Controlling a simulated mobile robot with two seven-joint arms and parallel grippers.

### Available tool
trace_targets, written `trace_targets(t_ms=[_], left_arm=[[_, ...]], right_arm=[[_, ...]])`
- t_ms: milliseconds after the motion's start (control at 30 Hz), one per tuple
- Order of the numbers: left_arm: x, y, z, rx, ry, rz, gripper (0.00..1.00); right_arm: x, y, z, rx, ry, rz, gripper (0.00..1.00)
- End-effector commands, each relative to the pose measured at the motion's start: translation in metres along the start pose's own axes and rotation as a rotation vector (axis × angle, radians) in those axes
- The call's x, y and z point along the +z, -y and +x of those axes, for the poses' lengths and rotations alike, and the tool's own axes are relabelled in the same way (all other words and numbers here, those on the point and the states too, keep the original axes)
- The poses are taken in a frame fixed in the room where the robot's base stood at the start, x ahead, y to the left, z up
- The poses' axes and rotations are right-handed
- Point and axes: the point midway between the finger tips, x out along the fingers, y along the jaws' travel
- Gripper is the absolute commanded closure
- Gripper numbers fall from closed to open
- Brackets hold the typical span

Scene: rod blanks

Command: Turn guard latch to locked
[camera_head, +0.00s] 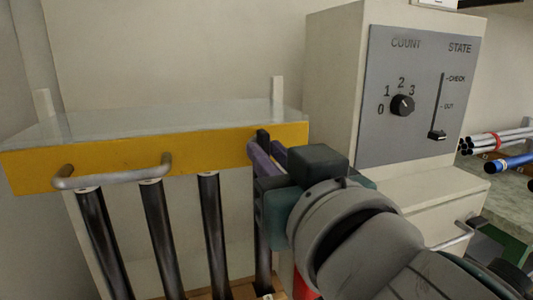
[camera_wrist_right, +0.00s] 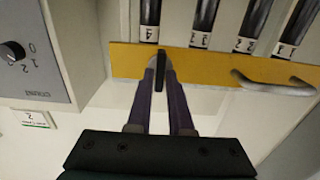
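The guard latch (camera_head: 263,137) is a small black bar at the right end of the yellow guard bar (camera_head: 110,156). It stands roughly upright, across the yellow strip. My right gripper (camera_head: 266,152) is at the latch, its purple fingers on either side of it. In the right wrist view the latch (camera_wrist_right: 160,70) sits between the fingertips of the gripper (camera_wrist_right: 160,76), with almost no gap, so the gripper looks shut on it. The lower part of the latch is hidden by the fingers in the head view. My left gripper is not in view.
A grey handle (camera_head: 112,172) sticks out from the guard. Dark rods (camera_head: 158,225) stand below it. A control panel (camera_head: 415,95) with a knob (camera_head: 402,105) and a slider (camera_head: 437,135) is at right. More rods (camera_head: 500,140) lie at the far right.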

Motion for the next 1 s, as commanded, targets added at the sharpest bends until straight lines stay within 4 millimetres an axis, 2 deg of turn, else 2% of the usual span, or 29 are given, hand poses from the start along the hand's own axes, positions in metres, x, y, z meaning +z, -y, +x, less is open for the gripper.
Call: trace_targets(t_ms=[33, 133, 167, 700, 1000], left_arm=[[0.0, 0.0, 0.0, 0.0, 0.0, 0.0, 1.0], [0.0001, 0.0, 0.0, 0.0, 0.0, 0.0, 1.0], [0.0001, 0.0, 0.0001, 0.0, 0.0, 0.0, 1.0], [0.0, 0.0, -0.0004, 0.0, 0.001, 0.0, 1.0], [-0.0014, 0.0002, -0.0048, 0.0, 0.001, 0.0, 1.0]], right_arm=[[0.0001, -0.0001, -0.0001, 0.0, 0.0, 0.0, 0.88], [0.0001, -0.0001, -0.0001, 0.0, 0.0, 0.0, 0.99], [0.0001, 0.0, -0.0002, 0.0, 0.0, 0.0, 1.0], [-0.0001, 0.0001, -0.0002, 0.0, 0.0, -0.01, 1.0], [-0.0011, 0.0003, 0.0, 0.001, 0.0, -0.133, 1.0]])
